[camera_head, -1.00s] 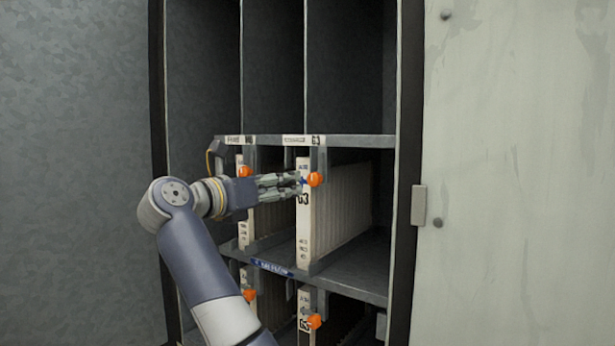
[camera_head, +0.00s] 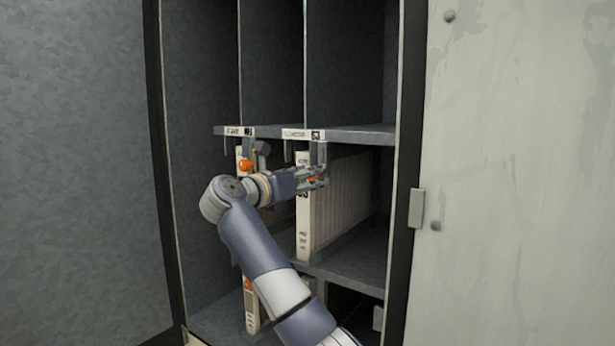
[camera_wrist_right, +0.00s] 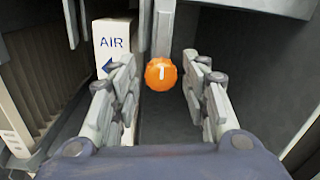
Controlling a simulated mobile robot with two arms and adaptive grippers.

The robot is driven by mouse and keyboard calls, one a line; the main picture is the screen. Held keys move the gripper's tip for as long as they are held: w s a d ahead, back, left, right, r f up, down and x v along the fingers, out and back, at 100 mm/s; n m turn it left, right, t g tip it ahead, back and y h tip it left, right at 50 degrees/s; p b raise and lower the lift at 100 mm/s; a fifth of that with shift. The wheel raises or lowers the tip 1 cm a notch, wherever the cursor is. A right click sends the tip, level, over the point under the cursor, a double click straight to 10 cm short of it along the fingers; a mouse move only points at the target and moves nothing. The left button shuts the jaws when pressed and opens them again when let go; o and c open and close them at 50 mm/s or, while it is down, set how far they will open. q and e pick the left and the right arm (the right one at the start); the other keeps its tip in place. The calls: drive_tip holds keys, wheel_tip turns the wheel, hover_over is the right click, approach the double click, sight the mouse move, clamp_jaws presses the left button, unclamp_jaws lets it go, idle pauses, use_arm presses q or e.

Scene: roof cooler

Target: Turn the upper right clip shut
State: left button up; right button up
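The upper right clip (camera_head: 315,180) is an orange knob on a grey bracket under the shelf lip, at the front edge of the right-hand filter (camera_head: 304,228). In the right wrist view the clip (camera_wrist_right: 161,74) shows a white, upright mark. My right gripper (camera_head: 317,176) is at the clip. In the right wrist view its two fingers (camera_wrist_right: 160,88) are open, one on each side of the knob, with gaps on both sides. In the head view the fingers partly hide the clip. My left gripper is not in view.
A second orange clip (camera_head: 245,165) is on the left filter, close to my arm. A lower clip (camera_head: 248,285) shows partly. The upper shelf (camera_head: 360,134) runs just above the gripper. The cabinet's right post (camera_head: 405,150) stands to the right.

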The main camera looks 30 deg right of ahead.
drive_tip(key=c, duration=0.7)
drive_tip(key=shift+f+n+t, duration=0.1)
drive_tip(key=shift+n+t, duration=0.2)
drive_tip(key=shift+n, duration=8.7)
drive_tip(key=o, duration=1.1)
